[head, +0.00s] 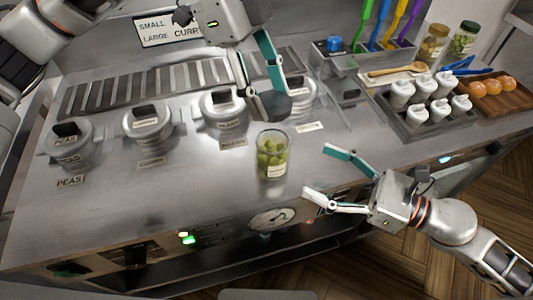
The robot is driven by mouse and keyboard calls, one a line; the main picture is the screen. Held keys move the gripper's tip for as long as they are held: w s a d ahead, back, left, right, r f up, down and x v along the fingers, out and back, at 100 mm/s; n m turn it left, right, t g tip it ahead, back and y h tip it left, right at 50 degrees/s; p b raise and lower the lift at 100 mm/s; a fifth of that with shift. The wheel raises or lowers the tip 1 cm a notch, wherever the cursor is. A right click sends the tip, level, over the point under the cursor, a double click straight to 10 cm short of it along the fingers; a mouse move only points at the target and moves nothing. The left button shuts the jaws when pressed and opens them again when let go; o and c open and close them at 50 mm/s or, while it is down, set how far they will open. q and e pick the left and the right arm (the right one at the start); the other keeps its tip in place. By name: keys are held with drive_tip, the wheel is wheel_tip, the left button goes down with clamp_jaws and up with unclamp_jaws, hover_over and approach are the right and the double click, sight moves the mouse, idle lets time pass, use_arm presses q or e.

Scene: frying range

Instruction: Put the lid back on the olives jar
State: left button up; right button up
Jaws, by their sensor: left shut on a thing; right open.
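The olives jar (273,160) is clear glass with green olives inside. It stands upright on the steel counter near the front edge, and its top looks open. My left gripper (265,90) is shut on a dark round lid (269,106), tilted, above and slightly behind the jar. The lid looks apart from the jar rim, though the exact gap is hard to tell. My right gripper (328,172) is open and empty, to the right of the jar, its fingers pointing towards it.
Several lidded steel pots, including the peas pot (73,150), sit in the counter to the left and behind. A tray of white lidded containers (415,125) and two closed jars (432,45) stand at the right. Counter left of the olives jar is clear.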

sight(272, 150)
use_arm(q)
drive_tip(key=shift+d, duration=0.1)
use_arm(e)
drive_tip(key=shift+d, duration=0.1)
drive_tip(key=shift+x, duration=6.05)
drive_tip(key=c, duration=1.7)
use_arm(q)
drive_tip(key=shift+f, duration=2.5)
drive_tip(key=shift+f, duration=0.15)
drive_tip(key=shift+f, duration=0.75)
drive_tip(key=shift+f, duration=0.55)
